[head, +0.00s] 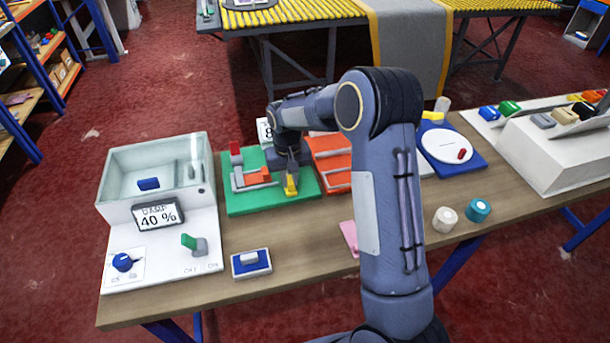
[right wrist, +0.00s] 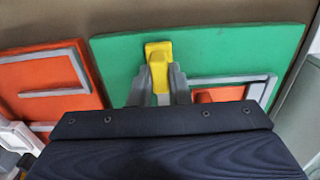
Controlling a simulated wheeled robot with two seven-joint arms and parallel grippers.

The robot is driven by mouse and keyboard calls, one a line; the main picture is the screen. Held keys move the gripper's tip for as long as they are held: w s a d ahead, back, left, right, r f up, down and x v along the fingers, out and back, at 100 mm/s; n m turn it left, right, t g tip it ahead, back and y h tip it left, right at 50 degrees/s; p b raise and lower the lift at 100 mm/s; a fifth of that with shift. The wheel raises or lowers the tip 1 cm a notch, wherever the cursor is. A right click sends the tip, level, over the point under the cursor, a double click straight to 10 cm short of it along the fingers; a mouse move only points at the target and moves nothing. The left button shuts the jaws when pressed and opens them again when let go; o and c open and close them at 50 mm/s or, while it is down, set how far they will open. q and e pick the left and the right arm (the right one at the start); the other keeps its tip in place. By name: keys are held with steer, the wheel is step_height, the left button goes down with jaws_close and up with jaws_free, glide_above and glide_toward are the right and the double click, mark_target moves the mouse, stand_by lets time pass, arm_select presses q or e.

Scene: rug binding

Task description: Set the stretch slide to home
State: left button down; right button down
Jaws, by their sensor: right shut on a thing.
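A green board (head: 240,204) lies on the table, just right of the white tank unit. It carries a yellow handle (head: 291,187), a grey rail frame with an orange piece (head: 258,176), and a red block (head: 235,149) at its far left. My right gripper (head: 289,170) reaches down over the board's right part. In the right wrist view the fingers (right wrist: 159,85) are shut on the yellow handle (right wrist: 158,52), which stands near one edge of the green board (right wrist: 115,60). My wrist hides part of the board. No label naming the stretch slide is readable. My left gripper is out of view.
An orange board (head: 330,146) with grey rails lies close to the right. The white tank unit (head: 115,240), its display reading 40 %, stands left. A blue-and-white switch block (head: 251,263) sits in front. A blue board with a white disc (head: 447,146) and two round knobs are further right.

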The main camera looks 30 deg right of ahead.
steer(key=shift+w+a, duration=0.1)
steer(key=shift+a, duration=0.15)
steer(key=c, duration=1.4)
jaws_free()
steer(key=shift+a, duration=0.1)
steer(key=shift+o, duration=0.2)
steer(key=shift+r, duration=0.15)
step_height(320, 180, up, 8)
steer(key=shift+f+b, duration=0.2)
steer(key=shift+b, duration=0.2)
